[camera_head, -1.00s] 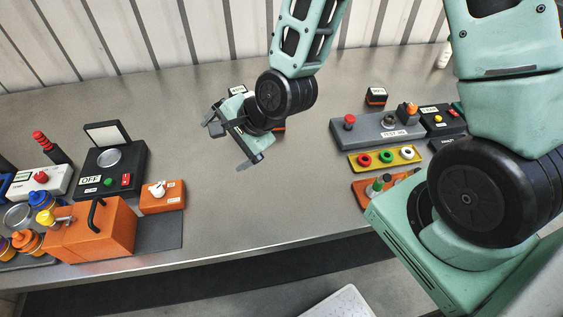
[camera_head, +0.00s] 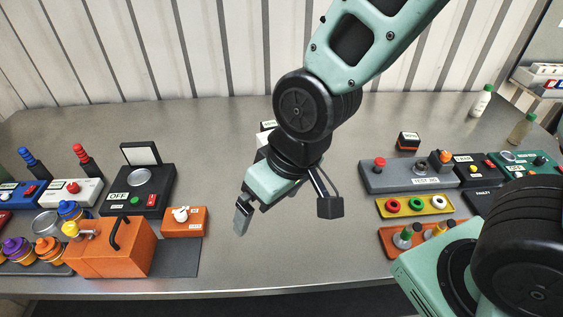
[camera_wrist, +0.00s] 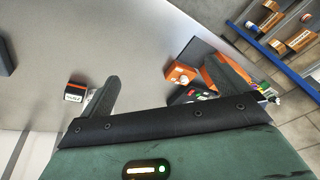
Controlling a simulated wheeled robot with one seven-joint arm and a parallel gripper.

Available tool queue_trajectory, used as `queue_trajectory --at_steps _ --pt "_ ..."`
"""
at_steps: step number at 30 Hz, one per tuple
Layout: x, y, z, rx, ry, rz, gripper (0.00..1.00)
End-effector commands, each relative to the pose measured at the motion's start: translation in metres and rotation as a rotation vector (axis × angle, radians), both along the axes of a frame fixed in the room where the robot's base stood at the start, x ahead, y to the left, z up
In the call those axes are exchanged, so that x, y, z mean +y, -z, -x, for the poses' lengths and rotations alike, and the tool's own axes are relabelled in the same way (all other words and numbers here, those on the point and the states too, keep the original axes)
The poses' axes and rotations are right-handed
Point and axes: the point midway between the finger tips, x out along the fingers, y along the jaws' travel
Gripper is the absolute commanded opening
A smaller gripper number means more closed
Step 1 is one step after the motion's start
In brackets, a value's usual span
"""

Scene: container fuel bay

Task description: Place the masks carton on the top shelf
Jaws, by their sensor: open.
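My gripper (camera_head: 286,212) hangs open and empty over the middle of the grey bench, fingers pointing down. I cannot make out a carton whose label reads as masks. A small labelled box (camera_head: 268,126) is partly hidden behind my wrist, and a similar black and orange box (camera_head: 408,142) stands to the right. In the wrist view a small black and orange labelled box (camera_wrist: 75,92) lies outside the left finger. A blue-edged shelf with cartons (camera_wrist: 284,66) shows at upper right.
An orange box with a black handle (camera_head: 112,248), a black device marked OFF (camera_head: 138,190) and several coloured canisters fill the left. A grey switch panel (camera_head: 405,176) and a yellow tray (camera_head: 415,205) stand right. Bottles (camera_head: 482,102) stand far right.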

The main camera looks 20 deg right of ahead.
Motion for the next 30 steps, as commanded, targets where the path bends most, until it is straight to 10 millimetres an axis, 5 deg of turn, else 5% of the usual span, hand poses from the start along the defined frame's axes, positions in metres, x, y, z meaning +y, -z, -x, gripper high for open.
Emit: queue_trajectory --at_steps 1,8,15,24,30 --pt "0.001 0.022 -0.016 -0.027 0.059 -0.026 1.0" --pt "-0.014 0.085 -0.093 -0.257 0.335 -0.128 1.0" --pt "-0.065 0.133 -0.152 -0.577 0.531 -0.163 1.0" --pt "-0.129 0.149 -0.179 -1.041 0.536 -0.182 1.0" --pt "-0.142 0.141 -0.173 -1.24 0.442 -0.216 1.0"
